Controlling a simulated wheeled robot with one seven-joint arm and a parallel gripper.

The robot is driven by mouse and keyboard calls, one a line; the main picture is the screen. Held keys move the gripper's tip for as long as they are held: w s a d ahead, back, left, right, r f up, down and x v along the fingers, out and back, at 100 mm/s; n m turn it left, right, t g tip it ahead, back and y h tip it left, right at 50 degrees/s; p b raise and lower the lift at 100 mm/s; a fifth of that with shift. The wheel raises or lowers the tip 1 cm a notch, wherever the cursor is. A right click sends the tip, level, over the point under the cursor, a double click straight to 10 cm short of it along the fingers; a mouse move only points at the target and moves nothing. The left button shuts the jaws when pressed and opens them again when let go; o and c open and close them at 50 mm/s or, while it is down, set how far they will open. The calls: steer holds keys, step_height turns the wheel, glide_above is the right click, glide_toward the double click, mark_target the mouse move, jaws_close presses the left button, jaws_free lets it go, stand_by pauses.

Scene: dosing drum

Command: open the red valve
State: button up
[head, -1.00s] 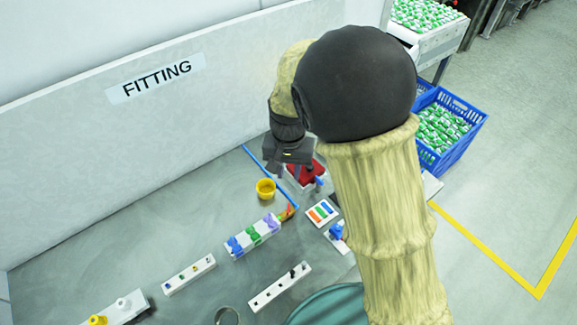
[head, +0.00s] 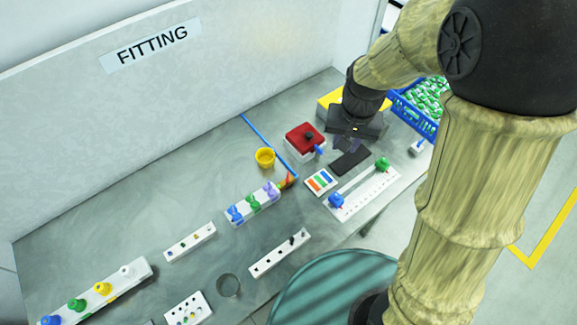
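A white block (head: 262,212) on the bench carries a row of blue (head: 235,214), green (head: 253,203) and purple (head: 272,190) valves. A small red-orange part (head: 287,181) sits at the block's right end; it may be the red valve, but it is too small to tell its position. My gripper (head: 348,144) is above the bench, right of the red box and apart from the valve row. Its fingers are small and dark, so I cannot tell whether they are open.
A yellow cup (head: 265,157) stands left of the red box, near a blue strip (head: 262,138). A white rail (head: 365,193) with blue and green pieces lies at the right. A colour-striped card (head: 320,182) and a dark flat patch (head: 350,162) are nearby. Front left are more white blocks.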

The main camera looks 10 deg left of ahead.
steer(key=s+d+t, duration=0.1)
steer(key=s+d, duration=0.6)
steer(key=d, duration=0.5)
steer(key=shift+s+r+t, duration=0.15)
steer(key=shift+r+t, duration=0.25)
steer(key=shift+d, duration=0.15)
